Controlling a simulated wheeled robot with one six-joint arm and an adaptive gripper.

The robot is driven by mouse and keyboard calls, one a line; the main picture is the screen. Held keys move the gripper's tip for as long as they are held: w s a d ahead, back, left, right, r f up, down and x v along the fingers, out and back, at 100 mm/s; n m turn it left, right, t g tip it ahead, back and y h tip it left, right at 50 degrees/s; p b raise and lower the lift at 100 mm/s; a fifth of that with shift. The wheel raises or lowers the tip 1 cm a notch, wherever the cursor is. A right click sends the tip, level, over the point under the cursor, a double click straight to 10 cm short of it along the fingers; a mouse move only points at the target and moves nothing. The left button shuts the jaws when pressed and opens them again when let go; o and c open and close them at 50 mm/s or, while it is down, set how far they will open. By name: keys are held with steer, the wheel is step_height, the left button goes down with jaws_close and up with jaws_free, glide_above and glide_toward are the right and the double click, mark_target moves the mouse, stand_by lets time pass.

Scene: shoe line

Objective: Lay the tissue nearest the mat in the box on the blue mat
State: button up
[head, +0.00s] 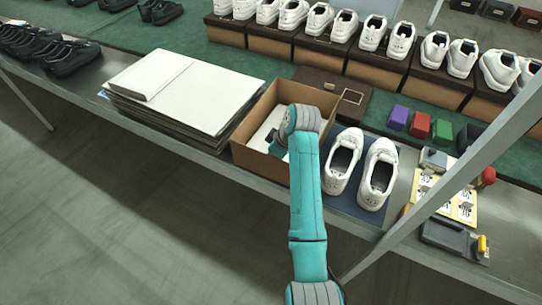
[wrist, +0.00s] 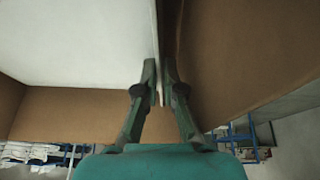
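An open cardboard box (head: 250,163) stands on the bench, just left of the blue mat (head: 345,209), with white tissue (head: 263,130) inside it. A pair of white shoes (head: 360,166) stands on the mat. My gripper (head: 277,145) reaches down into the box, and my wrist hides most of it in the head view. In the wrist view my gripper (wrist: 161,75) has its fingers close together on a thin pale edge, which looks like tissue (wrist: 160,45). A broad white sheet (wrist: 75,40) lies left of the fingers, and brown box walls (wrist: 85,110) surround them.
A stack of large white sheets (head: 182,88) lies left of the box. A dark lidded box (head: 335,88) and rows of white shoes on boxes stand behind. Small purple, red and green blocks (head: 420,124) and cards (head: 460,205) are right of the mat. A grey post crosses the right side.

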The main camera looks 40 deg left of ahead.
steer(key=shift+o, duration=1)
steer(key=f, duration=0.1)
steer(key=s+f, duration=0.1)
steer(key=shift+s+d+f+g, duration=0.2)
steer(key=shift+f+g, duration=0.1)
steer(key=a+v, duration=0.1)
steer(key=v, duration=1.3)
steer(key=shift+w+r, duration=0.3)
steer(key=shift+r, duration=0.1)
steer(key=shift+a, duration=0.1)
